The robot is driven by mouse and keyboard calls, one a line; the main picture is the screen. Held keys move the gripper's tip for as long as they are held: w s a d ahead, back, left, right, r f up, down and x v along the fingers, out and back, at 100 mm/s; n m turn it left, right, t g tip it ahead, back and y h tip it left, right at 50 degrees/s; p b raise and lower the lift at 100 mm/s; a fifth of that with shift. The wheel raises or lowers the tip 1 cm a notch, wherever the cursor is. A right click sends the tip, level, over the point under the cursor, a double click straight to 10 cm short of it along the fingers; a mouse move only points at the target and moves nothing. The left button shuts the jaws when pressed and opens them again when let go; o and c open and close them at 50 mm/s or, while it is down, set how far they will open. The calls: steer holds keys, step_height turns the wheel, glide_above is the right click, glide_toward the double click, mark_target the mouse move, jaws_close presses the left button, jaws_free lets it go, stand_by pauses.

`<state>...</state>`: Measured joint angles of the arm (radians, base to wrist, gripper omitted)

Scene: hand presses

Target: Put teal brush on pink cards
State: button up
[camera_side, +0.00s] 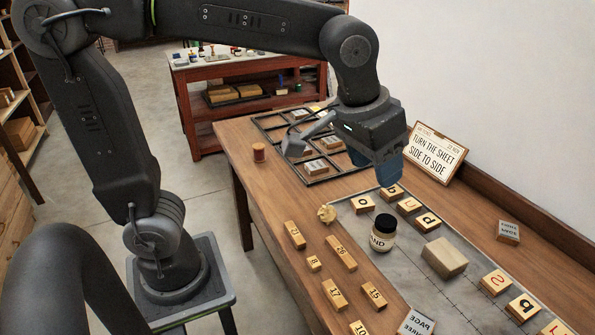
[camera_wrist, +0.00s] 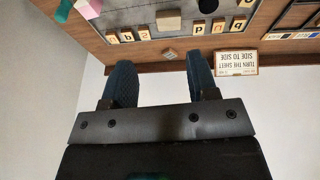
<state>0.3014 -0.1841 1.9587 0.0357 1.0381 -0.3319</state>
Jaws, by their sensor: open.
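In the wrist view, a teal object (camera_wrist: 62,11), probably the teal brush, is at the top left corner, cut off by the picture edge. A pink block-like stack (camera_wrist: 89,8), probably the pink cards, lies just right of it, also cut off. Neither shows in the side view. My gripper (camera_wrist: 162,64) is open, with two dark blue fingers apart and nothing between them. In the side view my gripper (camera_side: 389,172) hangs above the table near the far end of the grey sheet, well away from both.
The wooden table (camera_side: 275,205) holds a grey sheet (camera_side: 400,265) with letter blocks, a jar (camera_side: 383,235) and a plain block (camera_side: 444,257). Number blocks lie along the near side. A divided black tray (camera_side: 318,168) and a leaning sign (camera_side: 437,152) stand near my gripper.

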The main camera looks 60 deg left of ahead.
steer(key=s+a+f+t, duration=0.1)
steer(key=s+a+f, duration=0.3)
steer(key=s+a, duration=0.5)
steer(key=shift+s+a+f+t+y, duration=0.3)
steer(key=shift+s+t+y, duration=0.1)
steer(key=shift+s, duration=0.7)
